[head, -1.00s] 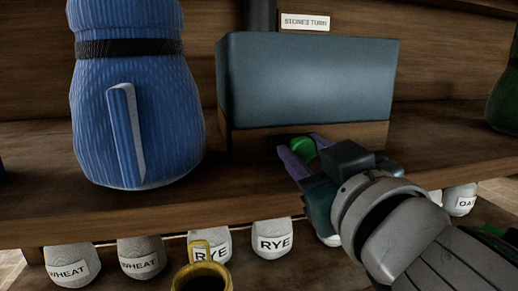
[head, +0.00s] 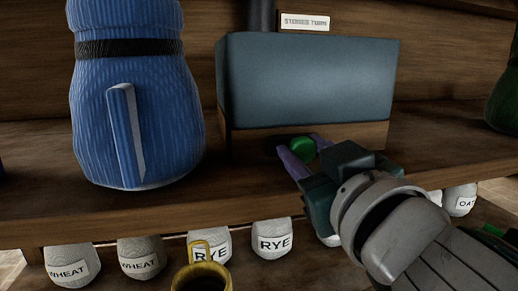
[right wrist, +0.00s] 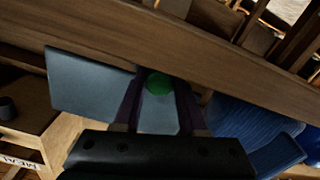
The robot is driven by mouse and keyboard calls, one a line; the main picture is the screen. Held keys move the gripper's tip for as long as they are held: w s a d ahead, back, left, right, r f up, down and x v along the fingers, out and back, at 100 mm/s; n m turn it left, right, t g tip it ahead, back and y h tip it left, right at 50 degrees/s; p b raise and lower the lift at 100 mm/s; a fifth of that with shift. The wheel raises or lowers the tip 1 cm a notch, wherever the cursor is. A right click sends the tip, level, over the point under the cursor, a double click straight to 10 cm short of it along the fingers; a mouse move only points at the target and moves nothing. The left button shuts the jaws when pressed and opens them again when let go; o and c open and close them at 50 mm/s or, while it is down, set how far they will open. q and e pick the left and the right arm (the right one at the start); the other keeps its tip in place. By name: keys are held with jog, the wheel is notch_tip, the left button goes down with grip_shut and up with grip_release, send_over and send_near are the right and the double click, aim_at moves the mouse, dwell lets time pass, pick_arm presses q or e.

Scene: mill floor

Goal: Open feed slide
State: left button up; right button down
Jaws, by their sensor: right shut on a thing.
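A blue-grey box (head: 308,82) on a wooden base (head: 250,144) stands on the shelf, under a small sign reading "STONES TURN" (head: 304,22). A round green knob (head: 303,147) is at the front of the wooden base. My right gripper (head: 299,145) reaches in from the lower right, its purple fingers shut on the green knob. The right wrist view also shows the green knob (right wrist: 158,84) between the fingers. Any slide behind the knob is hidden or cannot be made out. My left gripper is not in view.
A large blue ribbed jar (head: 135,100) with a dark band stands left of the box. Several labelled sacks, such as a rye sack (head: 272,240), sit below the shelf edge. A yellow-handled vessel (head: 203,275) is at the bottom. Bare shelf (head: 440,130) lies right of the box.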

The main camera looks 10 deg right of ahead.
jog(key=shift+d, duration=0.1)
jog(key=d+p, duration=0.2)
jog(key=d, duration=0.4)
jog(key=shift+w, duration=0.1)
jog(key=shift+d, duration=0.45)
jog(key=shift+c, duration=2.3)
grip_release()
jog(key=s+p, duration=0.1)
jog(key=s, duration=0.9)
